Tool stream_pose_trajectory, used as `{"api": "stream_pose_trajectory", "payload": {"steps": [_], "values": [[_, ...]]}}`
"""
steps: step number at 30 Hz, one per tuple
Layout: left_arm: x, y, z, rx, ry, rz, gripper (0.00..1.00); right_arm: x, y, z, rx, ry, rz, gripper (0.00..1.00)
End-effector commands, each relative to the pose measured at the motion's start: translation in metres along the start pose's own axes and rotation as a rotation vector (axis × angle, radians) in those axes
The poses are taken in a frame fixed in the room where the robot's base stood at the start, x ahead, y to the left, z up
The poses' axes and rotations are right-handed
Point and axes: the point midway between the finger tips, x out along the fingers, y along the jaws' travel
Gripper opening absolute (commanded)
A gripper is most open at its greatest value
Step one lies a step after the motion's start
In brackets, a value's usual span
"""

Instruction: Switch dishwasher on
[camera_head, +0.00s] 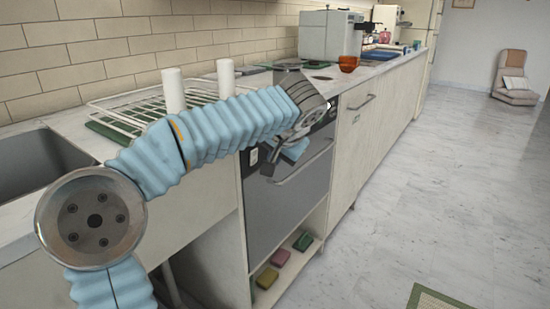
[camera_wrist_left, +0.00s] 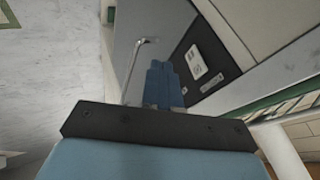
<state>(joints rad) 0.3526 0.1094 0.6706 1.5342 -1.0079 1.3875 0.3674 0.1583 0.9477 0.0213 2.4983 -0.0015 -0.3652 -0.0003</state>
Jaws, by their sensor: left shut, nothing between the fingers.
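The dishwasher (camera_head: 285,195) is built in under the counter, with a grey door, a bar handle and a dark control panel along its top. A white switch plate (camera_head: 253,157) sits at the panel's left end; it also shows in the left wrist view (camera_wrist_left: 194,57), beside a small grey label plate. My left gripper (camera_head: 272,160) is in front of the panel, just right of the switch plate. In the left wrist view its blue fingers (camera_wrist_left: 163,82) are together and empty, and appear close to the switch plate. I cannot tell whether they touch the panel. My right gripper is not in view.
A wire dish rack (camera_head: 125,112) with two white cylinders and a sink (camera_head: 40,165) are on the counter at left. An orange cup (camera_head: 348,63) and a coffee machine (camera_head: 330,35) stand farther back. Sponges (camera_head: 280,257) lie on a low shelf.

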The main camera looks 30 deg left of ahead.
Motion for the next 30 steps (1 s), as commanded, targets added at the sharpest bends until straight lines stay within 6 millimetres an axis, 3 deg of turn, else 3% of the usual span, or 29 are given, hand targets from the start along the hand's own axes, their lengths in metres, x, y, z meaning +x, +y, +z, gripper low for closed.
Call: {"api": "stream_pose_trajectory", "payload": {"steps": [15,21,30], "values": [[-0.083,0.009,0.001,0.0,0.005,0.002,0.0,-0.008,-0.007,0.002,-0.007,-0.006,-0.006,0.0],[-0.093,0.01,0.002,-0.001,0.003,0.001,0.0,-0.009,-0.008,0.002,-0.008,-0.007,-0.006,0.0],[-0.094,0.01,0.002,0.0,0.002,0.001,0.0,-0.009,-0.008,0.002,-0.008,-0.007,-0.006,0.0]]}}
